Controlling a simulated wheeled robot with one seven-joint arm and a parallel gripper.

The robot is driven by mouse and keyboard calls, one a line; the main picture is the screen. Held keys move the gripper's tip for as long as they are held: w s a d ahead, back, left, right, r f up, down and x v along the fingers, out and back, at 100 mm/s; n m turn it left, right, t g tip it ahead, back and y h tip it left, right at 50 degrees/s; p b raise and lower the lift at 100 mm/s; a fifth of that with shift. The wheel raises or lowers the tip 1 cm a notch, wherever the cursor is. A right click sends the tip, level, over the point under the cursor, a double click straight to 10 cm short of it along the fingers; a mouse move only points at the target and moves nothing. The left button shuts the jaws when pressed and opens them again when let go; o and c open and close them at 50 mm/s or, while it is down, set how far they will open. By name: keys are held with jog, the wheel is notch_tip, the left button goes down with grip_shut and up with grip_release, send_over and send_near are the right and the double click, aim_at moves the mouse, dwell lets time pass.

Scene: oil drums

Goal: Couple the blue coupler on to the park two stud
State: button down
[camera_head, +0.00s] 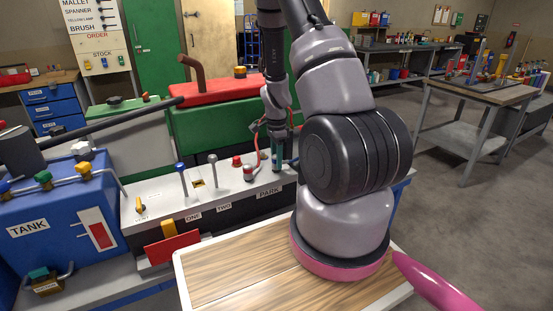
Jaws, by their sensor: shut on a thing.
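My gripper (277,146) points down over the right end of the grey bench panel, by the PARK label (269,191). It is shut on a slim upright teal-blue piece, which looks like the blue coupler (276,160). The coupler's lower end is close to the panel top; I cannot tell if it touches a stud. The park two stud cannot be made out at this size. A red fitting (249,172) stands just left of the coupler, and a red knob (237,160) is farther left. A thin red hose (255,132) loops beside my gripper.
A blue-knobbed lever (182,178) and a grey-knobbed lever (214,170) stand on the panel to the left. Behind is a red and green machine (215,120). A blue tank (65,215) is at the left.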

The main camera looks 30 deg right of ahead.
jog(key=shift+f, duration=0.3)
jog(key=shift+c, duration=1.7)
grip_release()
notch_tip(320, 180, up, 11)
jog(key=s+a+r+n+t+y, duration=0.1)
jog(key=s+a+r+n, duration=0.15)
jog(key=r, duration=0.35)
jog(key=s+a+r+n+t, duration=0.1)
jog(key=a+r+n, duration=0.15)
jog(key=r, duration=0.45)
jog(key=s+a+r+n+t+y, duration=0.1)
jog(key=s+a+r, duration=0.15)
jog(key=r, duration=0.35)
jog(key=s+a+r+n+t, duration=0.2)
jog(key=s+a+r+n, duration=0.1)
jog(key=s+r, duration=0.3)
jog(key=s+a+r+n+t, duration=0.2)
jog(key=s+r+n, duration=0.3)
jog(key=s, duration=0.2)
jog(key=shift+s+a+r+n, duration=0.3)
jog(key=shift+s+a+r, duration=0.05)
jog(key=shift+a+r, duration=0.05)
